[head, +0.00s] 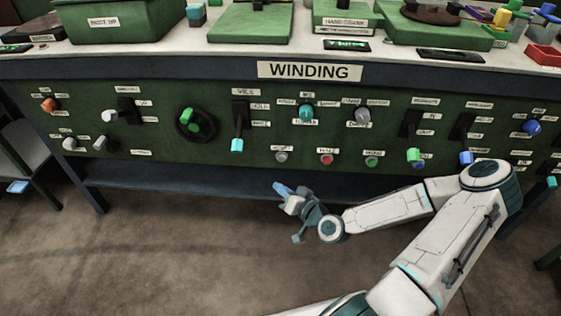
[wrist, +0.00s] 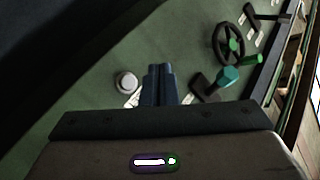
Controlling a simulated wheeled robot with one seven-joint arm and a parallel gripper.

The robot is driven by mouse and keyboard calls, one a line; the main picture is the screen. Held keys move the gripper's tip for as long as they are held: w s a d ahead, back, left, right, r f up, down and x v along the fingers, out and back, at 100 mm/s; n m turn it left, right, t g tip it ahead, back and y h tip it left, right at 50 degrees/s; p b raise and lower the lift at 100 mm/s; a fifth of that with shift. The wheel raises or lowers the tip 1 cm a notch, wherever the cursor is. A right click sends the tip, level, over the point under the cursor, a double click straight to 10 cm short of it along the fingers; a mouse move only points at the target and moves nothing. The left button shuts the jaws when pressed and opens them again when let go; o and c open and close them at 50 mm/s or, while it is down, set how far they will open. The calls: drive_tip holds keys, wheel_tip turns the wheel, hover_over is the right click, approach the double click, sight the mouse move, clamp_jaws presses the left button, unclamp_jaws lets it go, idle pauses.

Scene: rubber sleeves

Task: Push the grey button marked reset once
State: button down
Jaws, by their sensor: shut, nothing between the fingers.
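A small round grey button (head: 281,157) sits low on the green panel, left of a red button. It has a small label at its upper left, too small to read for certain. In the wrist view a pale grey round button (wrist: 126,82) shows just left of the fingertips, apart from them, with a label partly behind the fingers. My gripper (head: 277,187) is below the grey button in the head view, in front of the panel's lower edge. Its fingers are shut and empty in the wrist view (wrist: 160,68).
The red button (head: 326,158) and green button (head: 371,161) lie to the right. A teal-tipped lever (head: 237,143) and a handwheel (head: 196,124) are to the left; in the wrist view the lever (wrist: 229,76) is close right of the fingers. A shelf (head: 150,181) runs beneath.

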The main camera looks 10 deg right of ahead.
drive_tip(key=w+d, duration=0.2)
drive_tip(key=w, duration=0.6)
drive_tip(key=shift+w+d+b, duration=0.2)
drive_tip(key=shift+d+b, duration=0.15)
drive_tip(key=shift+b, duration=0.1)
idle(1.9)
drive_tip(key=shift+w+d, duration=0.15)
drive_tip(key=shift+w, duration=0.2)
drive_tip(key=shift+w+d, duration=0.1)
drive_tip(key=shift+w, duration=0.2)
idle(0.5)
drive_tip(key=shift+s, duration=0.1)
drive_tip(key=shift+s+a, duration=0.25)
drive_tip(key=shift+s, duration=0.4)
drive_tip(key=shift+s+a, duration=0.25)
drive_tip(key=shift+s, duration=0.55)
drive_tip(key=shift+s+a, duration=0.25)
drive_tip(key=shift+s, duration=0.5)
drive_tip(key=shift+s+a, duration=0.25)
drive_tip(key=shift+s, duration=0.55)
